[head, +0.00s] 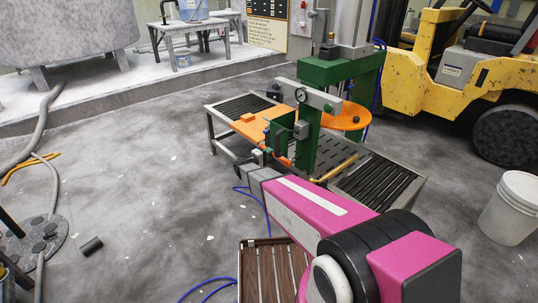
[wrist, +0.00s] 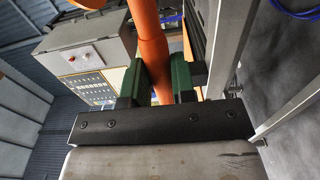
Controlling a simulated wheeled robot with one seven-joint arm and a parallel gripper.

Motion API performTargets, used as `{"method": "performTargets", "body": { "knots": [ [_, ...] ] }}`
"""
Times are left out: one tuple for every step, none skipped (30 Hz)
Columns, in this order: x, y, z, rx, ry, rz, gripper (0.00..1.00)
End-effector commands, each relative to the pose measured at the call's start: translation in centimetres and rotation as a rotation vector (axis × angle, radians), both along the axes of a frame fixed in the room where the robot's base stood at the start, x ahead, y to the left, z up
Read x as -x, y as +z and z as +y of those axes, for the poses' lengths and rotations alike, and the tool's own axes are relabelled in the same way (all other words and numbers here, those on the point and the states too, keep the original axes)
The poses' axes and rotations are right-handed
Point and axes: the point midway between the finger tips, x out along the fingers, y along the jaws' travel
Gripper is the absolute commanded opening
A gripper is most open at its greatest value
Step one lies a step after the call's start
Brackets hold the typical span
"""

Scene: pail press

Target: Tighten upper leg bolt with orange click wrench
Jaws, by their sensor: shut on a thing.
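My gripper (wrist: 157,78) is shut on an orange round bar, the orange click wrench (wrist: 152,45), in the wrist view. The bar passes between the two green finger pads and runs up out of the picture; its head is not visible there. In the head view my magenta arm reaches toward the green press (head: 312,140), and my gripper (head: 262,155) is small beside its near left side. A bit of orange shows by the gripper, too small to make out. I cannot pick out the upper leg bolt in either view.
A yellow forklift (head: 455,75) is at the right, with a white bucket (head: 512,208) in front. Blue hoses cross the floor. Open floor lies left.

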Motion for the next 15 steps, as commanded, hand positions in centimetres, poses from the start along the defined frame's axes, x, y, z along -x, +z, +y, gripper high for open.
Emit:
{"method": "performTargets", "body": {
  "knots": [
    [0.01, 0.05, -0.01, 0.001, 0.000, 0.000, 0.00],
    [0.00, 0.05, -0.01, 0.001, 0.000, 0.000, 0.00],
    [-0.01, 0.05, -0.03, 0.001, 0.000, 0.000, 0.00],
    [-0.03, 0.05, -0.06, 0.001, 0.000, 0.000, 0.00],
    [-0.06, 0.05, -0.08, 0.001, 0.000, -0.001, 0.00],
    [-0.10, 0.05, -0.14, 0.001, 0.000, 0.000, 0.00],
    [-0.14, 0.05, -0.18, 0.001, 0.000, 0.000, 0.00],
    [-0.18, 0.05, -0.24, 0.001, 0.000, -0.001, 0.00],
    [-0.25, 0.04, -0.31, 0.001, 0.000, 0.000, 0.00],
    [-0.30, 0.04, -0.36, 0.001, 0.000, 0.000, 0.00],
    [-0.35, 0.04, -0.43, 0.001, 0.000, -0.001, 0.00],
    [-0.41, 0.04, -0.51, 0.001, 0.000, 0.000, 0.00],
    [-0.45, 0.04, -0.56, 0.001, 0.000, 0.000, 0.00],
    [-0.49, 0.05, -0.62, 0.001, 0.000, -0.001, 0.00],
    [-0.56, 0.04, -0.70, 0.001, 0.000, 0.000, 0.00]
  ]
}}
